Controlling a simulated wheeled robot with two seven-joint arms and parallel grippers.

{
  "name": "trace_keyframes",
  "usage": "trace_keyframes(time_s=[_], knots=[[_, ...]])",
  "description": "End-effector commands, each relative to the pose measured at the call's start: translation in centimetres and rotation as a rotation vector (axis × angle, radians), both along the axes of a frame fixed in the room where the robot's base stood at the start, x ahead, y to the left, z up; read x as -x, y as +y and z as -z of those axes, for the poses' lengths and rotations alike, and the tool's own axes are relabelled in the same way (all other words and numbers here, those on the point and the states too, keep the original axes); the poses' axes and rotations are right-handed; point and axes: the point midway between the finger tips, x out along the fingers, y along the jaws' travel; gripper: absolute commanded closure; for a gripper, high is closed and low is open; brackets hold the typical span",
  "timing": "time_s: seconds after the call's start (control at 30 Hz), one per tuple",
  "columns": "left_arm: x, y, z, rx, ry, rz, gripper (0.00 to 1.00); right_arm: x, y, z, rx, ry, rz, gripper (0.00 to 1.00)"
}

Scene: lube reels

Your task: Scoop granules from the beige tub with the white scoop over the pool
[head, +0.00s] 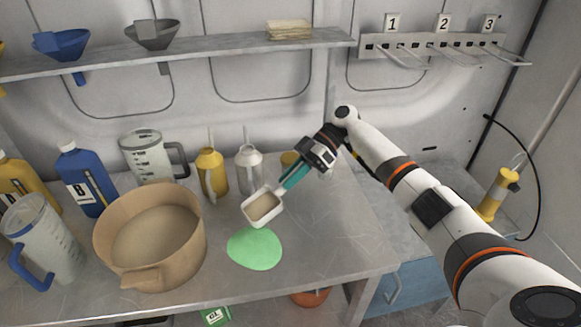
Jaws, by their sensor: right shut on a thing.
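The beige tub (197,243) stands on the metal table at the left, with a light beige layer inside it. The white scoop (249,212) has a teal handle (295,176) and holds beige granules (263,207). My right gripper (309,163) is shut on the handle. The scoop is to the right of the tub, near the upper edge of the green pool (255,250) in the picture. I cannot tell its exact height above the table. The pool is a flat green patch on the table. My left gripper is not in view.
Another jug (42,240) stands left of the tub. The table's right part (340,235) is clear. A shelf (200,47) runs above.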

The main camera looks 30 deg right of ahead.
Motion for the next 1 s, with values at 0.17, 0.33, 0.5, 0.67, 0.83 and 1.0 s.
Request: trace_keyframes(time_s=[0.17,0.33,0.5,0.67,0.83,1.0], knots=[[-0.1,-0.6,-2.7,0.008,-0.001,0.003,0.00,0.6,0.4,-1.3,0.078,-0.081,-0.002,1.00],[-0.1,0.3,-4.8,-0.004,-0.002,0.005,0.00,1.1,0.9,-2.4,0.154,-0.162,-0.004,1.00],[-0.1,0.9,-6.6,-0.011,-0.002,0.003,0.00,1.9,1.6,-3.5,0.252,-0.264,-0.005,1.00],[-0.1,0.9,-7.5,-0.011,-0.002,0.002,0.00,2.8,2.6,-4.2,0.349,-0.369,-0.005,1.00],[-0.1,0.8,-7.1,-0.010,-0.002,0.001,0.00,3.9,3.7,-4.5,0.455,-0.483,-0.007,1.00],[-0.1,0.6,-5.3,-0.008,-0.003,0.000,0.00,5.2,4.9,-4.5,0.557,-0.596,-0.006,1.00]])
